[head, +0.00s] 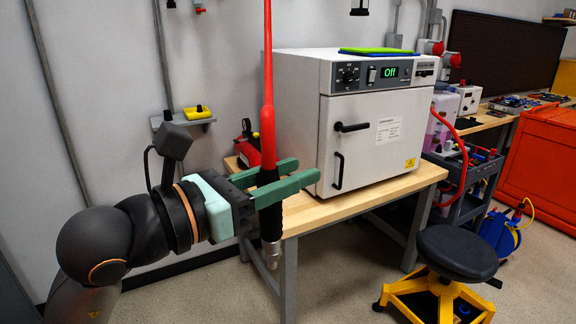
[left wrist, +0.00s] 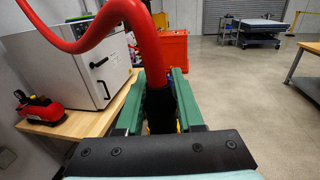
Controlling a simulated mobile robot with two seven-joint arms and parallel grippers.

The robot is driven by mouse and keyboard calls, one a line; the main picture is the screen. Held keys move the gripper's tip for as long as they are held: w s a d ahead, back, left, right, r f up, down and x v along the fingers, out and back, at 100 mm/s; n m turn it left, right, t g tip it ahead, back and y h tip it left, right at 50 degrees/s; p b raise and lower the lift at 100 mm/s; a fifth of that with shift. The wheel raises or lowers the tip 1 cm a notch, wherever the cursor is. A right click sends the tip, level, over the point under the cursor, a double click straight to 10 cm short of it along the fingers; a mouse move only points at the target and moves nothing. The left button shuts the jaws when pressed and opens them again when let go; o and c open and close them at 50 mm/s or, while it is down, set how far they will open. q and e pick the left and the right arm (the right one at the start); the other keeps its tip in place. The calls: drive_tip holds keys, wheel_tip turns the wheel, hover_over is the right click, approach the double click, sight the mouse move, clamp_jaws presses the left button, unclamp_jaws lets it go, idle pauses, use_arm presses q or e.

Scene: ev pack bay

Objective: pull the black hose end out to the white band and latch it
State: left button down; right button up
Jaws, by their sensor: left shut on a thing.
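A red hose (head: 268,80) hangs down from above the head view and ends in a black hose end (head: 270,222) with a metal tip (head: 272,256). My left gripper (head: 307,170) is shut on the black hose end, its green fingers on either side of it. The hose end hangs nearly upright in front of the bench. In the left wrist view the black hose end (left wrist: 159,102) sits between the fingers, and the red hose (left wrist: 148,48) curves up and away to the left. I see no white band or latch. My right gripper is out of view.
A white oven (head: 350,125) reading "Off" stands on a wooden bench (head: 310,213) just behind the hose. A black stool with a yellow base (head: 457,252) stands at the right front. A red device (head: 246,145) sits on the bench. Open floor shows in the left wrist view.

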use_arm(q)
drive_tip(key=shift+s+b, duration=6.35)
drive_tip(key=shift+s, duration=3.15)
drive_tip(key=w+b, duration=0.3)
drive_tip(key=w, duration=0.9)
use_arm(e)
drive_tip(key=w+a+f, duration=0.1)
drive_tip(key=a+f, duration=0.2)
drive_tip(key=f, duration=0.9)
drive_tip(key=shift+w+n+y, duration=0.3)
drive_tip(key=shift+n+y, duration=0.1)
